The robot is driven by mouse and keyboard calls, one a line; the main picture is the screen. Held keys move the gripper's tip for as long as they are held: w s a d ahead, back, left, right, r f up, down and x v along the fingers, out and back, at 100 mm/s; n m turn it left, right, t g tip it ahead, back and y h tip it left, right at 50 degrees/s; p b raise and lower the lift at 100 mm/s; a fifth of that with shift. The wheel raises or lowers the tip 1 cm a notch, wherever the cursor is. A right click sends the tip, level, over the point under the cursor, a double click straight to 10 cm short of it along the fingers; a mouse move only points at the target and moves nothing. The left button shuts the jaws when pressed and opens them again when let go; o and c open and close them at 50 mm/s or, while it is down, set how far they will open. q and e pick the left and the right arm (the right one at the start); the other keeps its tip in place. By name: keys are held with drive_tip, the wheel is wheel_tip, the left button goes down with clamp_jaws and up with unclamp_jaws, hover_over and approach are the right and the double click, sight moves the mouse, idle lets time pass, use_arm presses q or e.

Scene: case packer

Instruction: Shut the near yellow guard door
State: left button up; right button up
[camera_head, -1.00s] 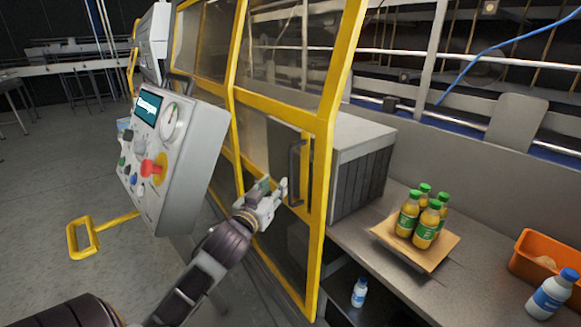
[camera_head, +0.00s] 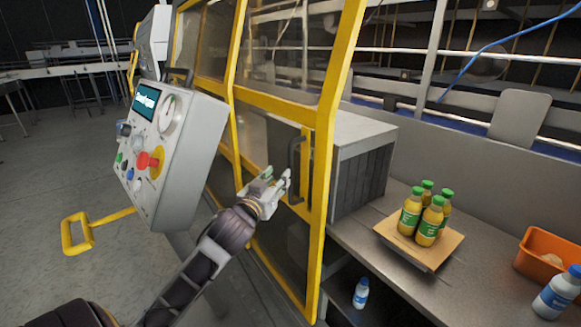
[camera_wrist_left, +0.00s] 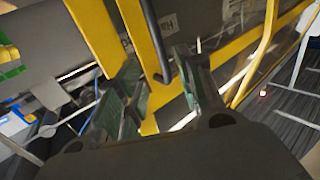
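The near yellow guard door (camera_head: 323,170) has a yellow frame and clear panels. It stands between the control panel and the bench in the head view; I cannot tell how far ajar it is. Its dark upright handle (camera_head: 295,168) is on a yellow bar of the frame. My left gripper (camera_head: 281,181) is open and empty, just left of the handle's lower part. In the left wrist view its two fingers (camera_wrist_left: 163,88) are apart, with the dark handle (camera_wrist_left: 154,40) showing beyond and between their tips. Contact is not clear. My right gripper is out of view.
A grey control box (camera_head: 170,150) with a red knob stands left of my left arm. Right of the door, a bench (camera_head: 365,238) holds juice bottles (camera_head: 428,217) on a cardboard piece and an orange bin (camera_head: 533,262). Open floor lies at the left.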

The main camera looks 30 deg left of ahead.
sight(289, 163)
use_arm(q)
drive_tip(key=w, duration=0.2)
drive_tip(key=w+a, duration=0.1)
drive_tip(key=w, duration=0.2)
drive_tip(key=shift+w+p, duration=0.1)
drive_tip(key=shift+p, duration=0.2)
drive_tip(key=shift+w+a, duration=0.15)
drive_tip(key=shift+w, duration=0.6)
drive_tip(key=shift+w+a, duration=0.1)
drive_tip(key=shift+w, duration=0.2)
drive_tip(key=shift+w+a, duration=0.15)
drive_tip(key=shift+w, duration=0.6)
drive_tip(key=shift+w+a+p, duration=0.2)
drive_tip(key=shift+w+p, duration=0.2)
drive_tip(key=shift+w, duration=0.8)
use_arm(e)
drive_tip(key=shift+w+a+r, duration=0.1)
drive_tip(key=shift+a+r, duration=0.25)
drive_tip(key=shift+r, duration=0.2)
use_arm(q)
clamp_jaws()
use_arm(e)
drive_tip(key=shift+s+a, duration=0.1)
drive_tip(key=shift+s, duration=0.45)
